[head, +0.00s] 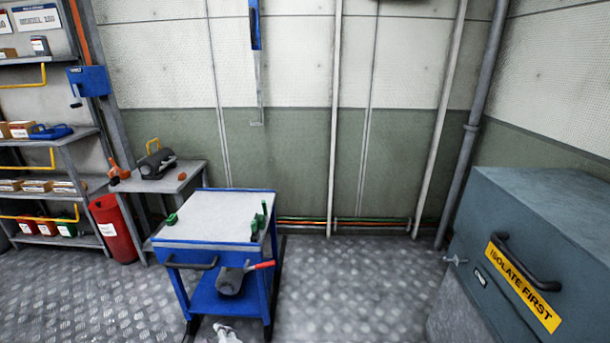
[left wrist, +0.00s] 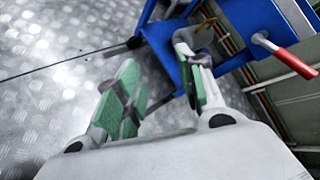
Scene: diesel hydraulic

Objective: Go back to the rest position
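The task names no object. My left gripper (left wrist: 160,85) shows large in the left wrist view. Its two green-padded fingers stand apart with nothing between them. Beyond them are the floor and the blue trolley (left wrist: 165,50). In the head view a small whitish piece (head: 225,331) shows at the bottom edge in front of the trolley (head: 213,257); it looks like the tip of my left gripper. My right gripper is in neither view.
The trolley carries green pieces on top (head: 260,221), and a grey cylinder (head: 231,280) sits low on it. A red handle (left wrist: 292,62) sticks out from it. A teal cabinet (head: 560,235) stands right, shelves (head: 50,142) and a red bin (head: 114,228) left. Floor between trolley and cabinet (head: 350,285) is clear.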

